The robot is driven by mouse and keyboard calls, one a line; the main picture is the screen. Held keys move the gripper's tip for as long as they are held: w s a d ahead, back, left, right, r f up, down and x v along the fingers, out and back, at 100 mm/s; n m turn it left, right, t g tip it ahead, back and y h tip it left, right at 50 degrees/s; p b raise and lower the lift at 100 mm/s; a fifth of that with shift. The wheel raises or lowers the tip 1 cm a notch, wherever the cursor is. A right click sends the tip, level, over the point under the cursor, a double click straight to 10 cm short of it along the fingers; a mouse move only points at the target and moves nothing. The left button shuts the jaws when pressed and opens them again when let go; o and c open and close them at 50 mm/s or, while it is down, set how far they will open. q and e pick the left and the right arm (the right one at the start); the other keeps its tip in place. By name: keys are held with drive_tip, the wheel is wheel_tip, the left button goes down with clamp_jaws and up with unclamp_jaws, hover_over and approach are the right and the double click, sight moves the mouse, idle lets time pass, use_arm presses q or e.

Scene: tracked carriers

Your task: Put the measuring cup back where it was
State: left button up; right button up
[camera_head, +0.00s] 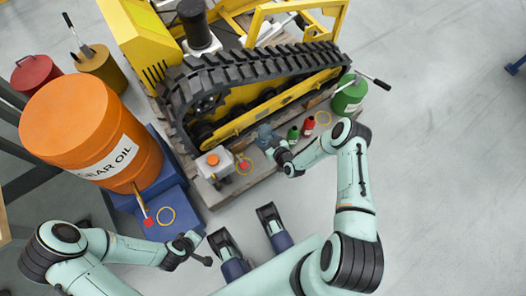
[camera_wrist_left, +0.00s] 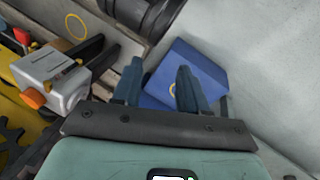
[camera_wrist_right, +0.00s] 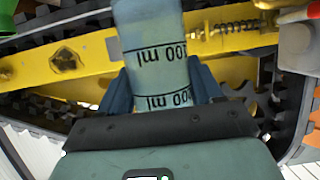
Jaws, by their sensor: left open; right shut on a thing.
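The measuring cup (camera_wrist_right: 158,60) is a translucent blue-grey cylinder with black "100 ml" marks. My right gripper (camera_wrist_right: 160,90) is shut on it, with a finger on each side. In the head view the cup (camera_head: 264,134) is in my right gripper (camera_head: 277,146), beside the black track and over the pallet edge. Whether it touches the pallet I cannot tell. My left gripper (camera_wrist_left: 158,85) is open and empty. In the head view it is low, right of the blue base (camera_head: 187,202).
A yellow tracked machine (camera_head: 260,105) stands on a wooden pallet (camera_head: 222,198). An orange oil drum (camera_head: 95,125) stands left.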

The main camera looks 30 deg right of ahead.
use_arm(q)
wheel_tip(320, 180, down, 4)
drive_tip(key=w+a+b, duration=0.2)
drive_tip(key=w+b, duration=0.1)
use_arm(e)
wheel_tip(320, 180, down, 8)
drive_tip(key=shift+f, duration=0.1)
wheel_tip(320, 180, down, 8)
drive_tip(key=b, duration=0.3)
use_arm(q)
drive_tip(key=s+a+f+g, duration=0.1)
drive_tip(key=s+f+g, duration=0.1)
drive_tip(key=s+f, duration=0.3)
drive_tip(key=s, duration=0.2)
drive_tip(key=shift+s+f+n, duration=0.4)
drive_tip(key=shift+a, duration=0.1)
use_arm(e)
drive_tip(key=shift+f, duration=0.1)
drive_tip(key=o, duration=1.3)
use_arm(q)
drive_tip(key=shift+s+f, duration=0.15)
drive_tip(key=shift+s, duration=0.1)
use_arm(e)
drive_tip(key=shift+o, duration=0.2)
